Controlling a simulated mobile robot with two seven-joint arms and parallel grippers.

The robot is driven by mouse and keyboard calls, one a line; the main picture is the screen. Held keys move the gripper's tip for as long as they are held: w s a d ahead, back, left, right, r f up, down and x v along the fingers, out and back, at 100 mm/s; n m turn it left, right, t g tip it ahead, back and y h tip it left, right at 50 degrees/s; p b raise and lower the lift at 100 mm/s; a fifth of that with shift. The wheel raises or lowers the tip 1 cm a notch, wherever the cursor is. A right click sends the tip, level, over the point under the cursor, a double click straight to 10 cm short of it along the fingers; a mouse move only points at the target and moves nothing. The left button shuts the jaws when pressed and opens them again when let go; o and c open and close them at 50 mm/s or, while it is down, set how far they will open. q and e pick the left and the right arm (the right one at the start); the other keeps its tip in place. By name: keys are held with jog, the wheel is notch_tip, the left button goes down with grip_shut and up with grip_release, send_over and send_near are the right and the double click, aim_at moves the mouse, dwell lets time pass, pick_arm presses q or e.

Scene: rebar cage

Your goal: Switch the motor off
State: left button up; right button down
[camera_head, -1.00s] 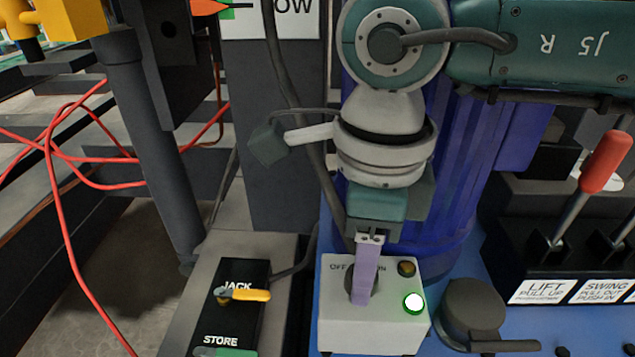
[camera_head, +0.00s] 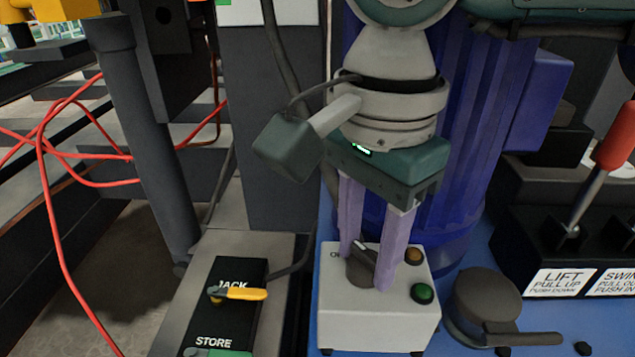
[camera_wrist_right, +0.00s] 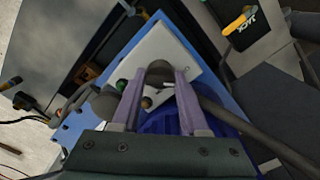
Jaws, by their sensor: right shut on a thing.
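The motor switch is a dark rotary knob (camera_head: 361,269) on top of a white control box (camera_head: 375,318), with its pointer mark turned toward the left, the OFF side. My right gripper (camera_head: 367,272) comes down from above, with its two lilac fingers on either side of the knob, shut on it. The wrist view also shows the knob (camera_wrist_right: 159,71) between the fingertips. A green lamp (camera_head: 423,293) on the box is dark, and an amber button (camera_head: 414,256) sits behind it. Most of the OFF/ON lettering is hidden by the fingers. My left gripper is not in view.
A black JACK/STORE selector with a yellow lever (camera_head: 240,293) stands left of the box. A round dark cap with a handle (camera_head: 484,303) is close on the right. Red-handled LIFT lever (camera_head: 612,140) is further right. Red hoses (camera_head: 60,215) hang at the left.

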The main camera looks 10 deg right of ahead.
aim_at(368, 252)
jog(key=shift+n, duration=0.5)
jog(key=shift+c, duration=2.1)
grip_release()
notch_tip(368, 252, up, 9)
jog(key=p, duration=0.3)
jog(key=shift+r, duration=0.45)
